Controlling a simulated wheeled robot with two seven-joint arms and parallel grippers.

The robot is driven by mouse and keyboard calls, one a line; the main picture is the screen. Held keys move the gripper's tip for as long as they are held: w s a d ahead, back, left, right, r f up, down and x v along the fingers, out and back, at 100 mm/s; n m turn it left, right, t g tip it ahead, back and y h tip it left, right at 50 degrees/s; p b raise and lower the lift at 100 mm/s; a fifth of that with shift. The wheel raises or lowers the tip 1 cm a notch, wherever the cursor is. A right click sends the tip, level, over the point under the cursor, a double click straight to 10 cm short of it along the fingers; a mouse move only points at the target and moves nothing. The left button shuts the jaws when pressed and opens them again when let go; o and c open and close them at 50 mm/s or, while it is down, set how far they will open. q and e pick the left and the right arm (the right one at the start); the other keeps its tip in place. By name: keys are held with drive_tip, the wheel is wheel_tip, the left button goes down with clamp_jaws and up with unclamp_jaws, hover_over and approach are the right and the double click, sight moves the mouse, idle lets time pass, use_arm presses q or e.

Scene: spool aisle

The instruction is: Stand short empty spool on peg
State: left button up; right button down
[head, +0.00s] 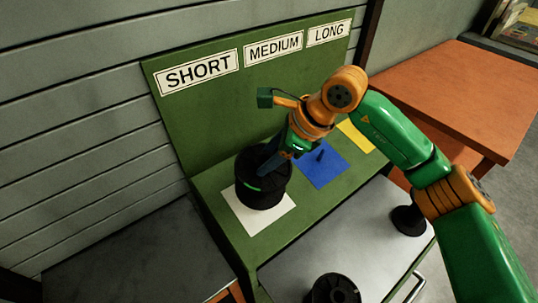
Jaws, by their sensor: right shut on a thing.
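My right gripper (273,165) reaches in from the right and is shut on a black spool (262,194). The spool looks upright, over the white square (262,218) below the SHORT sign (196,72). The spool hides any peg on that square. I cannot tell whether the spool rests on the square or is held just above it. My left gripper is not in view.
A blue square (318,174) with a dark peg (322,155) lies to the right, then a yellow square (357,137). Two other black spools, one at the front (334,290) and one at the right (408,220), stand on the grey surface (340,238). An orange-brown table (465,95) is at right.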

idle(0.6)
drive_tip(key=shift+w+a+f+b, duration=0.1)
drive_tip(key=shift+w+f+b, duration=0.05)
drive_tip(key=shift+f+b, duration=0.95)
drive_tip(key=shift+w+a+f+b, duration=0.15)
drive_tip(key=shift+f+b, duration=0.75)
drive_tip(key=shift+f, duration=0.35)
drive_tip(key=shift+w+a+f+b, duration=0.1)
drive_tip(key=shift+w+f+b, duration=0.05)
drive_tip(key=shift+f+b, duration=0.95)
drive_tip(key=shift+c, duration=0.7)
unclamp_jaws()
drive_tip(key=b+v, duration=0.1)
drive_tip(key=v, duration=0.5)
drive_tip(key=shift+d+r, duration=0.15)
drive_tip(key=shift+s+d+r, duration=0.15)
drive_tip(key=shift+r, duration=0.2)
